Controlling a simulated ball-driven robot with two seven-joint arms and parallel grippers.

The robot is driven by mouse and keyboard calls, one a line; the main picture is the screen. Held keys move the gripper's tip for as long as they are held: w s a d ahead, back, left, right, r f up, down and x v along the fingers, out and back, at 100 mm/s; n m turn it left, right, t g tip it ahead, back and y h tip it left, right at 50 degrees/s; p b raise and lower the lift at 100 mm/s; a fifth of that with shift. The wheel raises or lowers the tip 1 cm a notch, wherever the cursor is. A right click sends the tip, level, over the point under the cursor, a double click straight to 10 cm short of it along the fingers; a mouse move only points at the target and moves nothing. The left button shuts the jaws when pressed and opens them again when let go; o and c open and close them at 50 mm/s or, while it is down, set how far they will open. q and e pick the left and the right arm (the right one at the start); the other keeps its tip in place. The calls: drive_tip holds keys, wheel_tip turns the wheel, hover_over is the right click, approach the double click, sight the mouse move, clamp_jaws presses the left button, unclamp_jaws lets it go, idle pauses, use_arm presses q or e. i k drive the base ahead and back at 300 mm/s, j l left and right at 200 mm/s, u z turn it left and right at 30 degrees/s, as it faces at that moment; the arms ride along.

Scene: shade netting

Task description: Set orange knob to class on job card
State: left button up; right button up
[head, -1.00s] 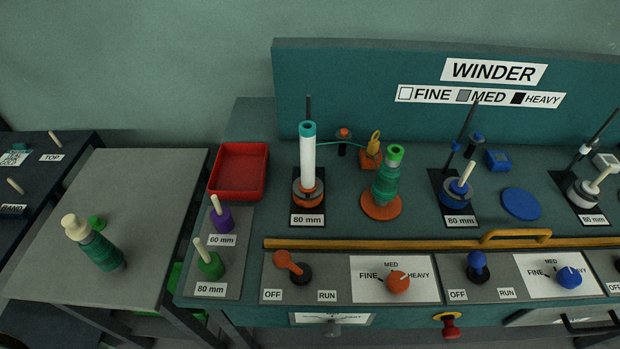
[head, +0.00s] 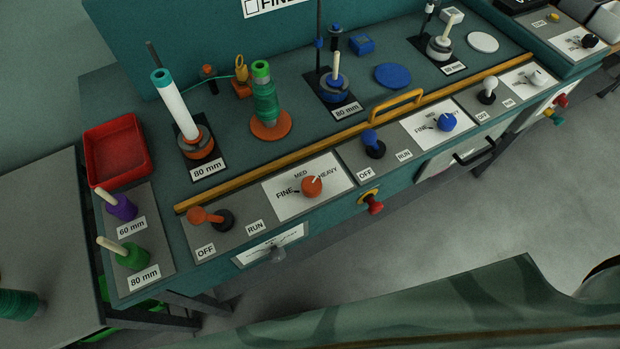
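The orange knob (head: 312,187) sits on a white dial plate (head: 283,200) marked FINE at left, MED at top and HEAVY at right. A pale line on the knob points up and right, towards the HEAVY side. A small dark mark lies at the knob's left, by FINE. No card that I can identify as the job card shows. A white plate (head: 252,256) on the cabinet front, behind a grey fitting, has text too small to read. Neither of my grippers is in view.
An orange lever (head: 203,215) lies by OFF, left of the dial. A yellow rail (head: 240,180) runs behind the panel. A red button (head: 375,207) sticks out of the front. A blue knob (head: 446,122) stands further right. A mottled green surface (head: 430,310) fills the lower right; open floor shows beyond.

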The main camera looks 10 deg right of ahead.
sight(311, 186)
drive_tip(key=i+l+z, duration=0.35)
drive_tip(key=l, duration=0.2)
drive_tip(key=i+l+z, duration=0.3)
drive_tip(key=l, duration=0.2)
drive_tip(key=i+l+z, duration=0.35)
drive_tip(key=k+l, duration=0.1)
drive_tip(key=l, duration=0.05)
